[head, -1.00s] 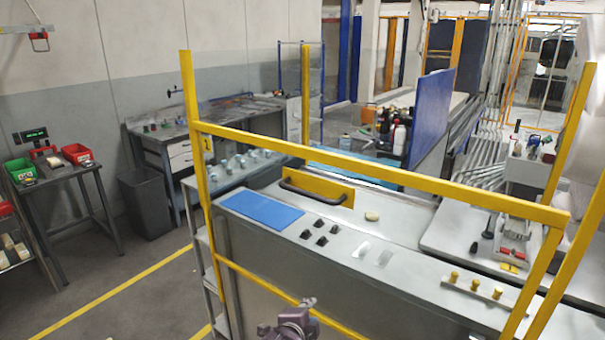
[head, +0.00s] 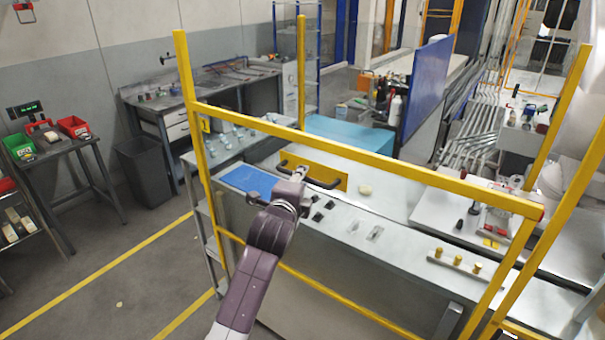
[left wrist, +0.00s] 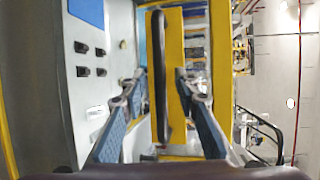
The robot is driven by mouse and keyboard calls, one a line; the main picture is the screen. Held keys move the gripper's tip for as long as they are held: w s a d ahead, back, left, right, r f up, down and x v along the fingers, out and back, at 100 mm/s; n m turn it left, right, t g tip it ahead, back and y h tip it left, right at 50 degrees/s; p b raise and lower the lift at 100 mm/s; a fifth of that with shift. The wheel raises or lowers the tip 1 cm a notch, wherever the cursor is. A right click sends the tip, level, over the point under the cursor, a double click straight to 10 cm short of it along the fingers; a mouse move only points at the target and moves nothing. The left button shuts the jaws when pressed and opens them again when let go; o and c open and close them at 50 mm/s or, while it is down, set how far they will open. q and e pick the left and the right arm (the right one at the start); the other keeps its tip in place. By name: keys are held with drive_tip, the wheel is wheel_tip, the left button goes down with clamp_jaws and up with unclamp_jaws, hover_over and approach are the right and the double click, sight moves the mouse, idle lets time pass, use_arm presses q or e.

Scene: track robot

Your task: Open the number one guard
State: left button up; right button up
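I cannot tell from any readable number which part is guard one. In the left wrist view my left gripper (left wrist: 160,76) is open, with one blue finger on each side of the black handle (left wrist: 159,50). The yellow panel (left wrist: 175,55) shows behind it. Contact with the handle is not clear. My right gripper is out of view.
Black knobs (head: 322,209), a blue pad (head: 247,181) and a strip with yellow knobs (head: 458,262) are on the machine top. A blue upright panel (head: 425,85) stands behind. Yellow posts rise at both sides.

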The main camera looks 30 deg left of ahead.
use_arm(q)
drive_tip(key=shift+x, duration=0.9)
clamp_jaws()
